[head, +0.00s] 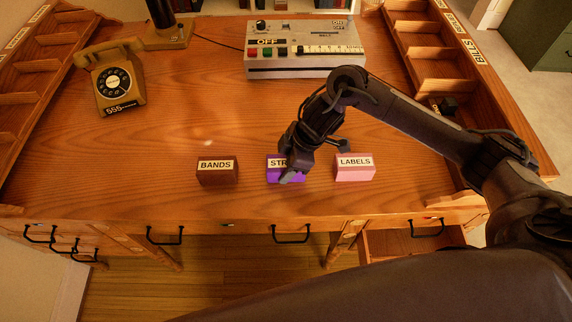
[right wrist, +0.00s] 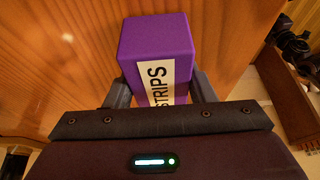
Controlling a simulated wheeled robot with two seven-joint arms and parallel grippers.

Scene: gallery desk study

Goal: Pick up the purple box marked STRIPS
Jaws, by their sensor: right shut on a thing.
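The purple box marked STRIPS (head: 285,176) is at the front middle of the wooden desk, between two other boxes. My right gripper (head: 290,172) reaches down over it and covers part of its label. In the right wrist view the purple box (right wrist: 157,45) sits between the two dark fingers of the right gripper (right wrist: 161,88), one on each side, shut on it. I cannot tell whether the box is clear of the desk top. My left gripper is not in view.
A brown BANDS box (head: 217,172) stands to the left and a pink LABELS box (head: 354,168) to the right. A yellow telephone (head: 115,80) and a grey machine with buttons (head: 304,62) are farther back. The desk's middle (head: 190,110) is clear.

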